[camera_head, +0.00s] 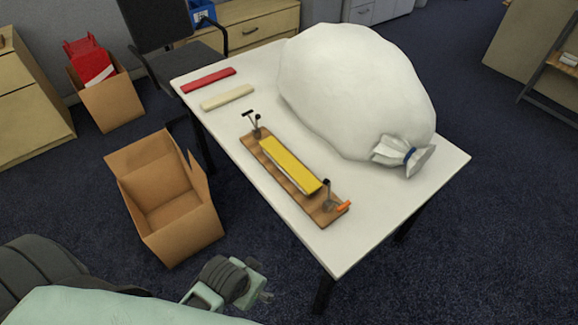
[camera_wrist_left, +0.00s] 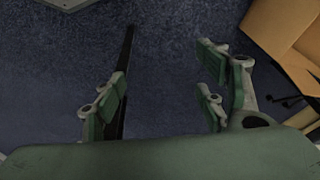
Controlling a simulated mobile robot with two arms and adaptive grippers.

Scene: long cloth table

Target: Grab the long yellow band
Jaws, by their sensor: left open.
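The long yellow band (camera_head: 290,164) lies lengthwise on a brown wooden board (camera_head: 311,206) on the white table. The board has a dark clamp-like fitting at each end, and the near one has an orange part. My left gripper (camera_head: 268,287) is low at the bottom of the head view, off the near left side of the table and apart from the band. In the left wrist view the left gripper (camera_wrist_left: 165,92) is open and empty over the blue floor. The band does not show there. My right gripper is not in view.
A big white sack (camera_head: 350,85) tied with blue fills the table's right side. A red strip (camera_head: 208,80) and a cream strip (camera_head: 228,97) lie at the far left. An open cardboard box (camera_head: 168,205) stands on the floor left of the table. The table's near corner is clear.

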